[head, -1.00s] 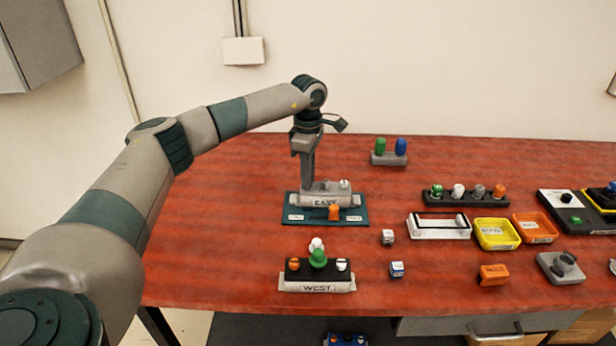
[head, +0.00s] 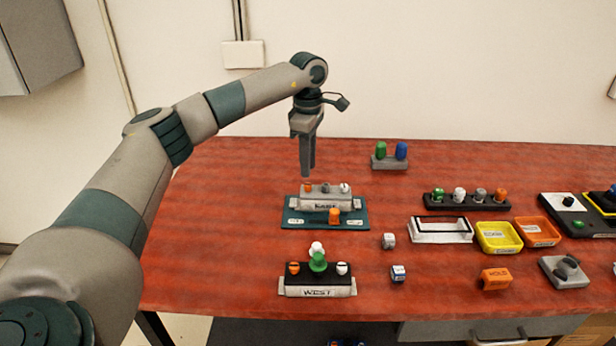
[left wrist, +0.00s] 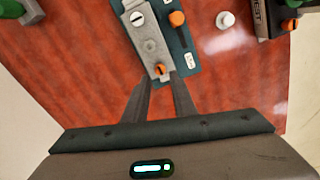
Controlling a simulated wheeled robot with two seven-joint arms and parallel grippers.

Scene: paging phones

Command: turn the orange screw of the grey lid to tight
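The grey lid (head: 318,206), with a partly legible label, sits on a teal base plate (head: 292,222). Its orange screw (head: 307,188) is at the left end, and a white screw (head: 344,188) is at the right end, with a grey knob (head: 326,189) between. The orange screw also shows in the left wrist view (left wrist: 160,69), with a slot mark on its head. My left gripper (head: 308,174) points down just above the orange screw. In the left wrist view its fingers (left wrist: 160,84) are apart and empty. My right gripper is not in view.
An orange peg (head: 334,216) stands at the plate's front. The black-topped WEST unit (head: 318,282) stands nearer the front edge. The table left of the plate is clear.

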